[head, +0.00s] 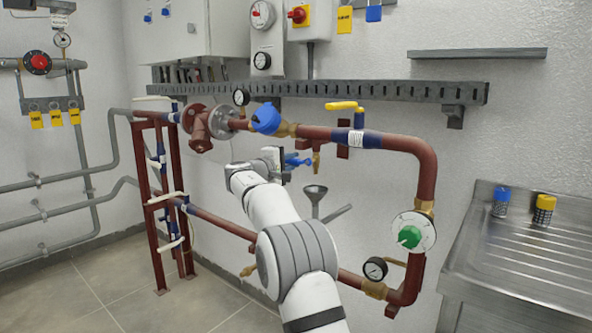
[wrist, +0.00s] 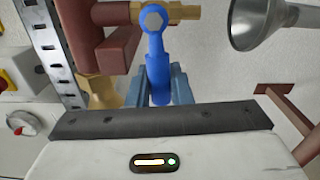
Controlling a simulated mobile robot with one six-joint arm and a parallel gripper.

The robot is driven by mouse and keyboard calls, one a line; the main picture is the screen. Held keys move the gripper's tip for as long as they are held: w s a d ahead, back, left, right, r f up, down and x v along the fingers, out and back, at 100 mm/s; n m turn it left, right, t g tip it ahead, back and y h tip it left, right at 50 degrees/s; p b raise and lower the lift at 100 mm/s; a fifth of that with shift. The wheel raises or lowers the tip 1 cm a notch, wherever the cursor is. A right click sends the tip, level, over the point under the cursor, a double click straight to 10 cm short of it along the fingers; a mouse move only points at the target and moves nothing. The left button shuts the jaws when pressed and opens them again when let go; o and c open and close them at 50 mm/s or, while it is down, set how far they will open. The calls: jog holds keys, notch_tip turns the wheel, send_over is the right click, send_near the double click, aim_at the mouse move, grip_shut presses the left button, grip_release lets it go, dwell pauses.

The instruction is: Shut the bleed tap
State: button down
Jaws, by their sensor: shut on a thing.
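The bleed tap is a small brass valve (head: 316,160) hanging under the red-brown pipe, with a blue lever (head: 302,161) pointing left toward my gripper. My gripper (wrist: 160,88) is shut on the lever's free end, with a finger on each side. In the head view my gripper (head: 287,160) is small and partly hidden by my wrist. The inside of the tap cannot be seen.
A grey funnel (head: 315,192) stands just below the tap and also shows close by in the wrist view (wrist: 262,22). A steel sink (head: 520,260) stands at the right.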

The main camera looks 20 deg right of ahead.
jog(key=shift+r+m, duration=0.2)
jog(key=shift+m, duration=0.2)
jog(key=shift+r, duration=0.1)
jog(key=c, duration=1.3)
grip_release()
jog(key=shift+a, duration=0.1)
